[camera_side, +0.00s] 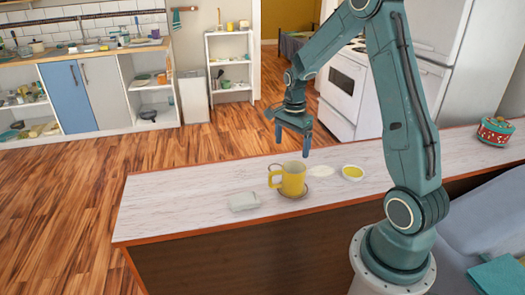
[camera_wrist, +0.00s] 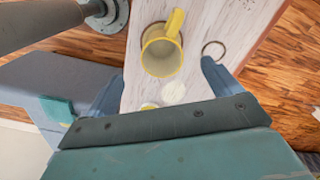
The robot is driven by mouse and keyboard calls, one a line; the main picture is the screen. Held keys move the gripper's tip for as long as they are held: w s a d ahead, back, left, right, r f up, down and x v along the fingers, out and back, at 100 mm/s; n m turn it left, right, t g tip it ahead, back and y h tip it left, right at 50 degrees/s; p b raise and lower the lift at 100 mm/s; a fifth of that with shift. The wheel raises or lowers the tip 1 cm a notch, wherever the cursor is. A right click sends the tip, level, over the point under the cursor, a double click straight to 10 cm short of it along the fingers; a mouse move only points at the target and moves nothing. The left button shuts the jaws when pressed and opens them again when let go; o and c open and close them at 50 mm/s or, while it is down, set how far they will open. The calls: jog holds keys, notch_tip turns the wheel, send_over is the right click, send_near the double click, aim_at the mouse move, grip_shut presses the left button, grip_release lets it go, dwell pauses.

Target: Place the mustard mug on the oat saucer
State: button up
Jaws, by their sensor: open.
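The mustard mug (camera_side: 292,181) stands upright on the counter, with its handle to the left in the side view. A dark-rimmed round piece shows around its base. In the wrist view the mug (camera_wrist: 162,55) is seen from above, its mouth open. The oat saucer (camera_side: 320,171) is a pale flat disc just right of the mug; it shows below the mug in the wrist view (camera_wrist: 173,93). Nothing stands on the saucer. My gripper (camera_side: 293,146) is open and empty above the counter, higher than the mug and apart from it. Its fingers (camera_wrist: 161,78) are spread wide.
A yellow-filled bowl (camera_side: 353,173) stands right of the saucer. A white block-like dish (camera_side: 243,201) lies left of the mug. A thin dark ring (camera_wrist: 214,49) lies on the counter. A red-and-green pot (camera_side: 495,131) stands far right. The counter's left end is clear.

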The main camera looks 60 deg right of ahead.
jog(key=s+a+r+n+t, duration=0.1)
jog(key=a+r+n, duration=0.4)
jog(key=a+r, duration=0.35)
jog(key=s+a+r+n+t, duration=0.2)
jog(key=s+a+r+n, duration=0.2)
jog(key=s+a+n, duration=0.3)
jog(key=s+a+r+n+t, duration=0.2)
jog(key=s+a+r+n, duration=0.3)
jog(key=s+a+n, duration=0.2)
jog(key=shift+s+a+r+n+t, duration=0.2)
jog(key=shift+s+n+t, duration=0.1)
jog(key=shift+s+n, duration=0.75)
